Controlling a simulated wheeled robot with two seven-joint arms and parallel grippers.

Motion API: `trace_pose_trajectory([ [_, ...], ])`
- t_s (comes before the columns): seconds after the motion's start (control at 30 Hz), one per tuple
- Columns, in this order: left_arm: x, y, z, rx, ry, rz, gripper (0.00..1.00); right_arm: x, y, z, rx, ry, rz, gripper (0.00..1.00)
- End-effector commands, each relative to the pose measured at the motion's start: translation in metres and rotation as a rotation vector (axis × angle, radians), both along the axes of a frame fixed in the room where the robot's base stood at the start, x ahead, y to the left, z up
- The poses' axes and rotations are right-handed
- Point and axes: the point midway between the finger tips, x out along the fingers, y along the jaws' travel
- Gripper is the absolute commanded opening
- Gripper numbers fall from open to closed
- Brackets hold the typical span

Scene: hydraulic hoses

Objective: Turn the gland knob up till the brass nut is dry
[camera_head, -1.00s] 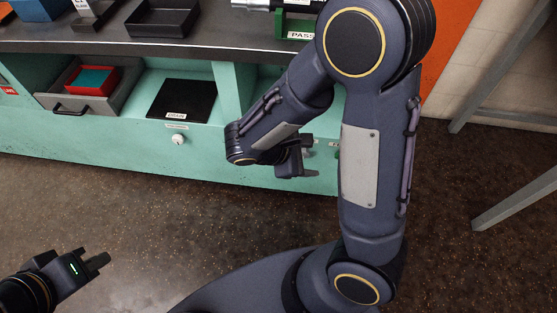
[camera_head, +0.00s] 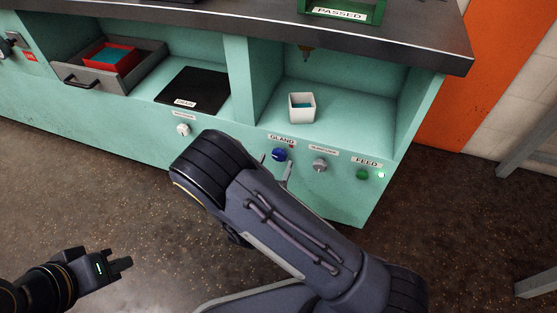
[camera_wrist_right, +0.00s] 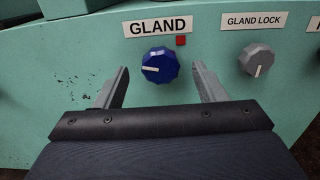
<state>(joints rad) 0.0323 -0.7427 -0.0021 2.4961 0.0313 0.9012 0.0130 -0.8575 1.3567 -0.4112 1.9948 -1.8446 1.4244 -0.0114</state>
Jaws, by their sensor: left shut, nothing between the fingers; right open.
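The blue gland knob (camera_head: 279,154) is on the teal front panel under its GLAND label. In the right wrist view the knob (camera_wrist_right: 160,66) has its white pointer line toward the left. My right gripper (camera_wrist_right: 160,76) is open, with one finger on each side of the knob and visible gaps between them. A small brass fitting (camera_head: 305,54), possibly the brass nut, hangs under the worktop above a white cup (camera_head: 302,118) holding blue liquid. Whether the fitting is wet is too small to tell. My left gripper (camera_head: 122,264) is shut and empty, low at the left.
Right of the gland knob are a grey gland lock knob (camera_wrist_right: 257,60) and a green feed knob (camera_head: 362,174) beside a lit green lamp (camera_head: 381,175). A white knob (camera_head: 183,130) is further left.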

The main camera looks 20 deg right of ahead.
Motion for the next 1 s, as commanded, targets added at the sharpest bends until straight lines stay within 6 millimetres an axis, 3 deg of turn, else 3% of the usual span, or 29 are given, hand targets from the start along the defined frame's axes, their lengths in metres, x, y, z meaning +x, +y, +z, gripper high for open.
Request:
trace_pose_trajectory([
  [0.2, 0.000, 0.000, -0.008, 0.000, 0.000, 0.000, 0.00, 0.021, -0.015, -0.001, 0.002, 0.000, -0.002, 0.64],
  [0.53, 0.000, 0.000, -0.009, 0.000, 0.000, 0.000, 0.00, 0.025, -0.017, 0.000, 0.001, 0.002, -0.001, 0.64],
  [0.87, 0.000, 0.000, -0.009, 0.000, 0.000, 0.000, 0.00, 0.025, -0.017, 0.000, 0.001, 0.002, -0.001, 0.22],
  [1.0, 0.000, 0.000, -0.009, 0.000, 0.000, 0.000, 0.00, 0.025, -0.017, 0.000, 0.004, -0.001, -0.001, 0.19],
])
